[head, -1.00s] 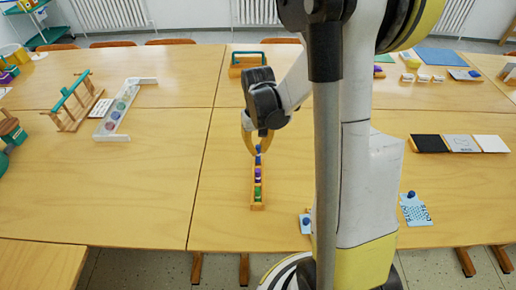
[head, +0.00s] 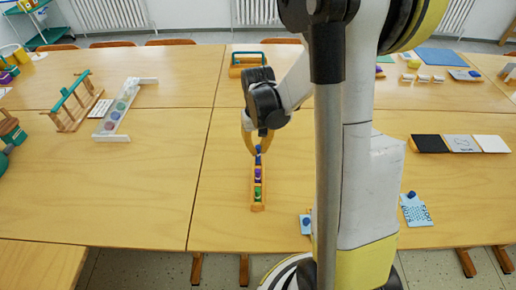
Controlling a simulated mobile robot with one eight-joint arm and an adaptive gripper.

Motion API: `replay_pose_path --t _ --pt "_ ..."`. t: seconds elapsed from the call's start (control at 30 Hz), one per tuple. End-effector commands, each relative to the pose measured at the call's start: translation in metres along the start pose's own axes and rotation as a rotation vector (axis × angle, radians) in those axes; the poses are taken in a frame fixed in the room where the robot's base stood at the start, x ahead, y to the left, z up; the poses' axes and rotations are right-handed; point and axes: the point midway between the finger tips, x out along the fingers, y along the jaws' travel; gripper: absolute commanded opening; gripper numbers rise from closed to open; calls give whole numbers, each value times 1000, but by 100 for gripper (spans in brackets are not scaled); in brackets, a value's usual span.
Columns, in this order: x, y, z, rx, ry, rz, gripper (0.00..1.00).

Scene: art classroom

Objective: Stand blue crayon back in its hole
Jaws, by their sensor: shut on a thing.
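The blue crayon (head: 258,149) shows as a small blue piece between the fingers of my gripper (head: 257,152), at the far end of a narrow wooden holder (head: 257,208). My gripper points down and is shut on the crayon. The holder also bears a purple piece (head: 258,174) and a green piece (head: 258,195) in a row toward the near end. The crayon looks upright, at or just above the far end of the holder. I cannot tell whether its lower end is inside a hole.
A wooden piece with a teal handle (head: 250,54) stands behind my gripper. At left are a white-framed rack (head: 120,108) and a wooden stand with a teal bar (head: 70,103). Black, grey and white panels (head: 460,144) lie at right.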

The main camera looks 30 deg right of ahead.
Motion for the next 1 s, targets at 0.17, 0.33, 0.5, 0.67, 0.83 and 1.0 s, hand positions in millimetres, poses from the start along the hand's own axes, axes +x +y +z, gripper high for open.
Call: replay_pose_path --t 0.17,0.33,0.5,0.67,0.83,1.0 --pt "1 0 0 0 0 0 0" --pt "5 0 0 0 0 0 0" --pt "7 0 0 0 0 0 0" --pt "7 0 0 0 0 0 0" --pt "7 0 0 0 0 0 0" --pt "7 0 0 0 0 0 0"
